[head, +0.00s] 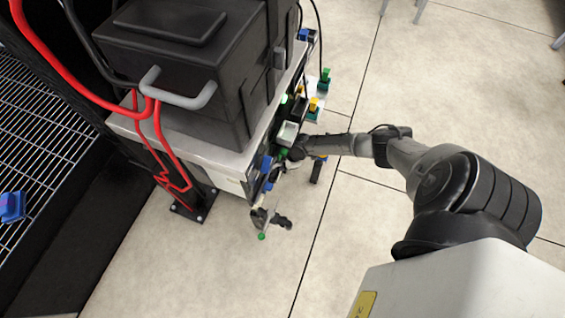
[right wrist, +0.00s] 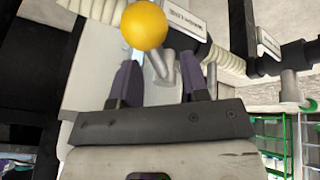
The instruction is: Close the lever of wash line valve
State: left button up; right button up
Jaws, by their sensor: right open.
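In the right wrist view a round yellow knob (right wrist: 144,25) shows large at the top, just beyond my right gripper (right wrist: 158,75). The gripper's two purple-grey fingers stand apart, with grey metal rods (right wrist: 163,66) showing between or behind them. I cannot tell whether they touch. A pale pipe (right wrist: 105,10) behind the knob carries a label (right wrist: 182,20) that seems to read "wash line". In the head view my right arm reaches in from the right, and its gripper (head: 288,158) is at the stand's side, partly hidden among the fittings. My left gripper is not in view.
A dark tote (head: 185,70) sits on the pale stand top (head: 205,160). Green, blue and yellow fittings line its side. A green-tipped fitting (head: 262,236) sticks out low. Red hoses (head: 75,95) hang at left. The floor (head: 450,90) at right is mostly clear.

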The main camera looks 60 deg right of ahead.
jog(key=shift+c, duration=0.5)
grip_shut()
jog(key=shift+s+a+r+p, duration=0.1)
jog(key=shift+r+p, duration=0.05)
jog(key=shift+p, duration=0.4)
jog(key=a+m+h+p, duration=0.1)
jog(key=m+p, duration=0.1)
jog(key=p, duration=0.1)
jog(key=m+h+p, duration=0.1)
jog(key=m+p, duration=0.2)
jog(key=s+a+m+h+p, duration=0.1)
jog(key=m+p, duration=0.1)
jog(key=p, duration=0.1)
jog(key=shift+a, duration=0.35)
jog(key=shift+m, duration=0.3)
